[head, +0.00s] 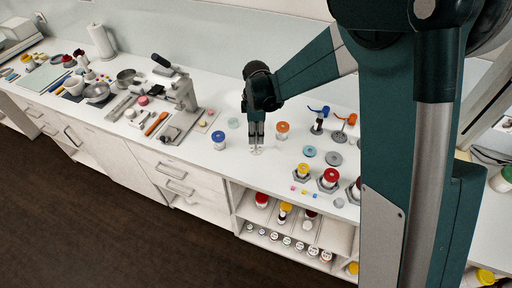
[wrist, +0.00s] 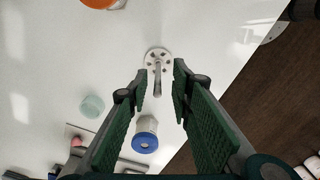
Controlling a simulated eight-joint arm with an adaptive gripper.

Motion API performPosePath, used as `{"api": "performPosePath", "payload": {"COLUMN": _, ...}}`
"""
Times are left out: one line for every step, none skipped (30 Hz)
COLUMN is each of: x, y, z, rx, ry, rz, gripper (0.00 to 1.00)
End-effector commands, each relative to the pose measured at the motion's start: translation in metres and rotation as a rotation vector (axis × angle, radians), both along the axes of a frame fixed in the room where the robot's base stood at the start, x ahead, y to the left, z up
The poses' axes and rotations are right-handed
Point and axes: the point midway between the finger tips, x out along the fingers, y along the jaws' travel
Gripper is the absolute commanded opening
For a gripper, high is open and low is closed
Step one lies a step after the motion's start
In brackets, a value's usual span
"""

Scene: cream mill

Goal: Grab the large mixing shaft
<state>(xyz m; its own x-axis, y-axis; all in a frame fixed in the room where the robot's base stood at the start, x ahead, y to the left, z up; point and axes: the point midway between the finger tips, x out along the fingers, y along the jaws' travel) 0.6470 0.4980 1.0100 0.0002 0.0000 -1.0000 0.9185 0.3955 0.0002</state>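The mixing shaft, a pale grey rod with a round, holed disc at one end (wrist: 157,62), is on the white counter in the wrist view. In the head view its disc (head: 257,151) shows just below my gripper (head: 256,138). My gripper, also in the wrist view (wrist: 159,88), is open, with its two green-padded fingers apart. The rod shows in the gap between the fingertips, and I see no finger closed on it. Whether a finger touches the rod cannot be told.
A blue-topped jar (head: 219,140) stands left of my gripper and an orange-topped jar (head: 282,129) to its right. A pale green disc (head: 234,122) lies behind. Red-topped jars (head: 328,178) stand further right. The counter's front edge is close by.

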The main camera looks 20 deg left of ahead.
Motion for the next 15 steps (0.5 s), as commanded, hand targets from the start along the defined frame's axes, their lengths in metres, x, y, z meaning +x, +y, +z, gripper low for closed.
{"api": "performPosePath", "payload": {"x": 0.0, "y": 0.0, "z": -0.002, "rx": 0.0, "ry": 0.0, "rz": 0.0, "gripper": 0.23}}
{"api": "performPosePath", "payload": {"x": 0.0, "y": 0.0, "z": -0.003, "rx": 0.0, "ry": 0.0, "rz": 0.0, "gripper": 0.23}}
{"api": "performPosePath", "payload": {"x": 0.0, "y": 0.0, "z": -0.005, "rx": 0.0, "ry": 0.0, "rz": 0.0, "gripper": 0.23}}
{"api": "performPosePath", "payload": {"x": 0.001, "y": 0.0, "z": -0.007, "rx": 0.0, "ry": 0.0, "rz": 0.0, "gripper": 0.23}}
{"api": "performPosePath", "payload": {"x": 0.001, "y": 0.001, "z": -0.009, "rx": 0.0, "ry": 0.0, "rz": 0.0, "gripper": 0.23}}
{"api": "performPosePath", "payload": {"x": 0.001, "y": 0.001, "z": -0.013, "rx": 0.0, "ry": 0.0, "rz": 0.0, "gripper": 0.23}}
{"api": "performPosePath", "payload": {"x": 0.002, "y": 0.001, "z": -0.015, "rx": 0.0, "ry": 0.0, "rz": 0.0, "gripper": 0.23}}
{"api": "performPosePath", "payload": {"x": 0.002, "y": 0.001, "z": -0.018, "rx": 0.0, "ry": 0.0, "rz": 0.0, "gripper": 0.23}}
{"api": "performPosePath", "payload": {"x": 0.002, "y": 0.001, "z": -0.021, "rx": 0.0, "ry": 0.0, "rz": 0.0, "gripper": 0.23}}
{"api": "performPosePath", "payload": {"x": 0.002, "y": 0.001, "z": -0.024, "rx": 0.0, "ry": 0.0, "rz": 0.0, "gripper": 0.23}}
{"api": "performPosePath", "payload": {"x": 0.003, "y": 0.002, "z": -0.027, "rx": 0.0, "ry": 0.0, "rz": 0.0, "gripper": 0.23}}
{"api": "performPosePath", "payload": {"x": 0.003, "y": 0.002, "z": -0.031, "rx": 0.0, "ry": 0.0, "rz": 0.0, "gripper": 0.23}}
{"api": "performPosePath", "payload": {"x": 0.003, "y": 0.002, "z": -0.034, "rx": 0.0, "ry": 0.0, "rz": 0.0, "gripper": 0.23}}
{"api": "performPosePath", "payload": {"x": 0.003, "y": 0.002, "z": -0.037, "rx": 0.0, "ry": 0.0, "rz": 0.0, "gripper": 0.23}}
{"api": "performPosePath", "payload": {"x": 0.003, "y": 0.002, "z": -0.04, "rx": 0.0, "ry": 0.0, "rz": 0.0, "gripper": 0.23}}
